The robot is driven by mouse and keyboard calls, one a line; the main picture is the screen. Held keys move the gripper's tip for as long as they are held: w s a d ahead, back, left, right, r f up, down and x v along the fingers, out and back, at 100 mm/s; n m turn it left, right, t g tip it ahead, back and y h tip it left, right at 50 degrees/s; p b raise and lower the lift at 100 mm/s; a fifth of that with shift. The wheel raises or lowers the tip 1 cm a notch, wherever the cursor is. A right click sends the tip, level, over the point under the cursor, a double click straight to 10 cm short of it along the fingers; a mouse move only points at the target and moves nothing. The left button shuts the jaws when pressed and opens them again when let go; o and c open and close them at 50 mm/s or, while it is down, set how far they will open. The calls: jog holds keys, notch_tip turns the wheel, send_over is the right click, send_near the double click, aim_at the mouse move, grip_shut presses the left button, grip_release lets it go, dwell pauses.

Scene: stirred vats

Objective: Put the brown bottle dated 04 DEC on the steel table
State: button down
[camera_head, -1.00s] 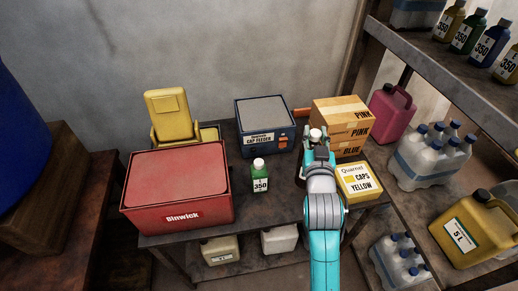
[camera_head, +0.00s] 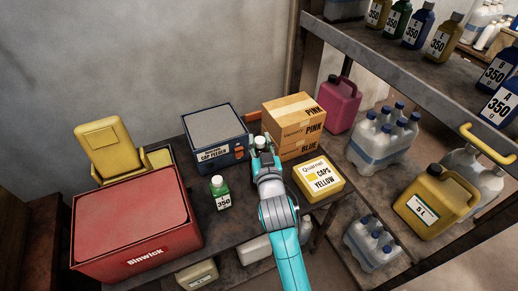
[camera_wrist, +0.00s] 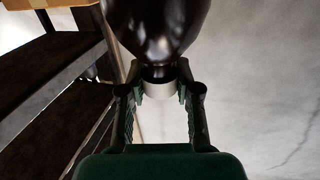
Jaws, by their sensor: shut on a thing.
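A dark brown, glossy bottle (camera_wrist: 155,28) fills the top of the wrist view, with its white cap (camera_wrist: 158,91) between my fingers. My gripper (camera_wrist: 158,96) is shut on it at the neck and cap. In the head view, my gripper (camera_head: 262,153) is over the dark table's back part, just left of the cardboard boxes, and the white cap (camera_head: 260,142) shows at its tip. My gripper hides most of the bottle there. No date label is visible. I cannot tell whether this dark table (camera_head: 222,236) is the steel table.
The table holds a red Binwick box (camera_head: 135,220), a green bottle (camera_head: 220,193), a blue cap feeder (camera_head: 215,135), cardboard boxes (camera_head: 293,125) and a yellow caps box (camera_head: 319,178). A rack (camera_head: 420,60) with bottles and jugs stands at right.

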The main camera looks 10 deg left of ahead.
aim_at(260, 150)
jog(key=shift+f, duration=1.5)
jog(key=c, duration=0.8)
grip_release()
jog(key=shift+f, duration=0.1)
jog(key=v, duration=1.2)
